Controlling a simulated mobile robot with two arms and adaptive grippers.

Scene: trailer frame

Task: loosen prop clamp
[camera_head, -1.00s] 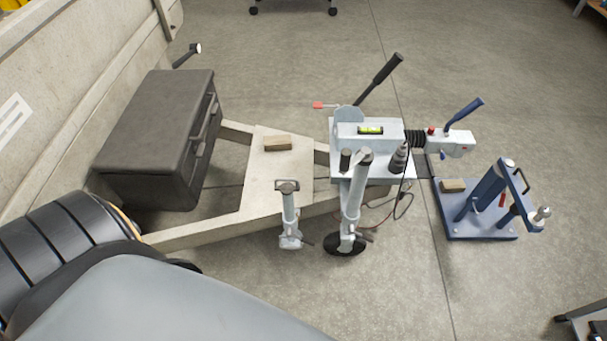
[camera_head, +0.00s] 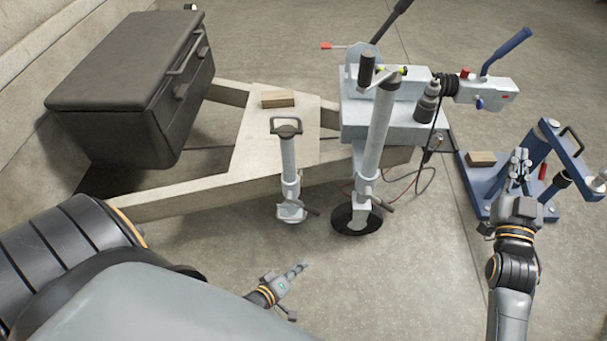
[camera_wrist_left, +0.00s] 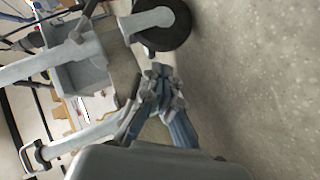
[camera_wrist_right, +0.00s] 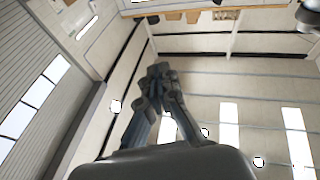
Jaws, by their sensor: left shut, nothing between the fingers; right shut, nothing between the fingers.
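The prop (camera_head: 288,160) is a short grey upright tube with a loop handle on top, in front of the trailer frame. Its lower collar has a small lever (camera_head: 311,209). The taller jockey tube (camera_head: 377,130) with a black wheel (camera_head: 357,219) and its own side lever (camera_head: 384,205) stands to its right. My left gripper (camera_head: 302,266) is shut and empty, in front of and below the prop, apart from it. In the left wrist view its fingertips (camera_wrist_left: 160,72) point toward the wheel. My right gripper (camera_head: 520,158) is shut and empty, before the blue stand.
The blue stand (camera_head: 480,185) is at the right, close behind my right gripper. A dark box (camera_head: 110,110) sits on the frame (camera_head: 165,195) at the left. A wooden block (camera_head: 278,99) lies on the frame plate. Red and dark cables hang near the hitch. The floor in front is clear.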

